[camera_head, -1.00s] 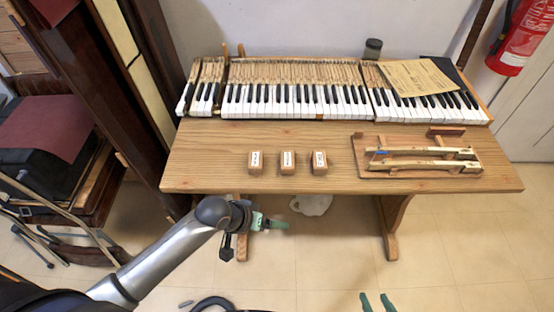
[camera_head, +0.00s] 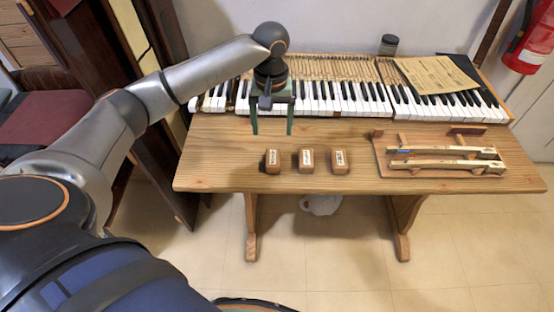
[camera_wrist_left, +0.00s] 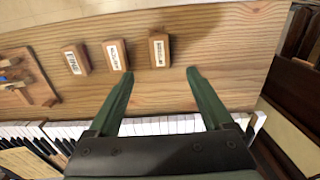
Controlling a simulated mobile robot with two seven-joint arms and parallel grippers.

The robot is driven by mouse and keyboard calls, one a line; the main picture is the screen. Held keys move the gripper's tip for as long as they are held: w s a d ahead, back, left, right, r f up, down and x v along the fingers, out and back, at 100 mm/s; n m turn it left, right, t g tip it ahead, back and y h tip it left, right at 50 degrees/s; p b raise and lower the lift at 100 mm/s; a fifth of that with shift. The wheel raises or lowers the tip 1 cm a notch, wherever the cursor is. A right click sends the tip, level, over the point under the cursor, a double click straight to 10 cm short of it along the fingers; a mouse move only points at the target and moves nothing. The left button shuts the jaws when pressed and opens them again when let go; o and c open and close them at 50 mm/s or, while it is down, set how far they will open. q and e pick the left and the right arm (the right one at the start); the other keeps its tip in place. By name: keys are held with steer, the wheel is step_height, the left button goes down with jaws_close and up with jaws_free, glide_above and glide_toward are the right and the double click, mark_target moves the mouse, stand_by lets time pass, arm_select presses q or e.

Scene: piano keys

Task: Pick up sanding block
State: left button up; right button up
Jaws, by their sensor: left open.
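Three small wooden blocks with white labels stand in a row on the wooden table: a left block (camera_head: 272,161), a middle block (camera_head: 306,160) and a right block (camera_head: 340,162). The label text is too small to read surely. My left gripper (camera_head: 272,133) points down with its green fingers apart and empty, above the table just behind the left block. In the left wrist view, the left block (camera_wrist_left: 159,50) lies just beyond and between the fingertips (camera_wrist_left: 160,73). The middle block (camera_wrist_left: 116,55) and right block (camera_wrist_left: 76,59) are beside it. My right gripper is out of view.
The piano keyboard (camera_head: 345,108) runs along the back of the table (camera_head: 225,172), behind the gripper. A wooden rack (camera_head: 384,160) with two bars is on the right. Table left of the blocks is clear.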

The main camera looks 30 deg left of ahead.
arm_select(q)
glide_above(273, 155)
steer(key=f, duration=0.6)
steer(key=shift+s+d+f, duration=0.15)
steer(key=shift+s+f, duration=0.15)
steer(key=f, duration=0.3)
steer(key=f+b, duration=0.1)
steer(key=f, duration=0.1)
steer(key=shift+w+f, duration=0.25)
steer(key=shift+f, duration=0.1)
jaws_close()
